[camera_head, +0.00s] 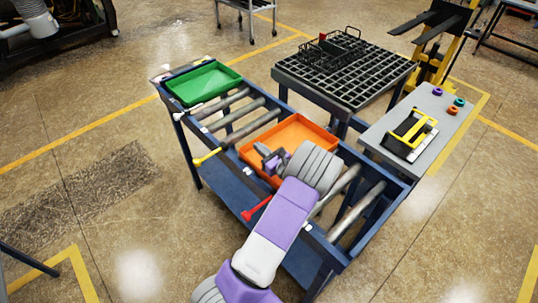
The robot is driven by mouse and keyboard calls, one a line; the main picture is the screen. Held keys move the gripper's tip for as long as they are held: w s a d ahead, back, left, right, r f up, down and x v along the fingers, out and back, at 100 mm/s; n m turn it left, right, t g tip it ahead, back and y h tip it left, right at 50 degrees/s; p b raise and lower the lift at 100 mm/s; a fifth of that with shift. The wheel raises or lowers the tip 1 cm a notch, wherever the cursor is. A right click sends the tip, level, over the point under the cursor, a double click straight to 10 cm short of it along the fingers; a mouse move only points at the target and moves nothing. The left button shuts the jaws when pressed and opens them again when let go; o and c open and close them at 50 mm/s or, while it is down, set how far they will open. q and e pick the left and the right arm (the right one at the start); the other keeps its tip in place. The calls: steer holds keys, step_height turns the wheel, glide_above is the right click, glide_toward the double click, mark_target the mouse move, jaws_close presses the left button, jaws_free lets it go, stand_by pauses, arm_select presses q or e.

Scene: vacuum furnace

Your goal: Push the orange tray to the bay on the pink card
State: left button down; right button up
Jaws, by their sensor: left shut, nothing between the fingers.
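The orange tray (306,126) sits on the rollers of a blue roller cart, around the middle of its length. My left arm reaches in from the bottom and hides the tray's near right part. My left gripper (264,155) is shut and empty, over the near left part of the tray. I cannot tell whether it touches the tray. A green tray (203,83) sits at the cart's far left end. I cannot make out a pink card. My right gripper is not in view.
The blue roller cart (222,168) has a yellow lever (207,157) and a red lever (256,208) on its near side. Bare rollers (355,215) show right of the orange tray, and others between the trays. A grid-topped table (345,75) and grey side table (436,107) stand behind.

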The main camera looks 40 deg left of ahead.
arm_select(q)
steer(key=s+d, duration=0.1)
steer(key=d, duration=1.7)
steer(key=f, duration=0.2)
steer(key=a+f+b, duration=0.1)
steer(key=f, duration=0.2)
steer(key=shift+s+b, duration=0.1)
steer(key=shift+b, duration=0.2)
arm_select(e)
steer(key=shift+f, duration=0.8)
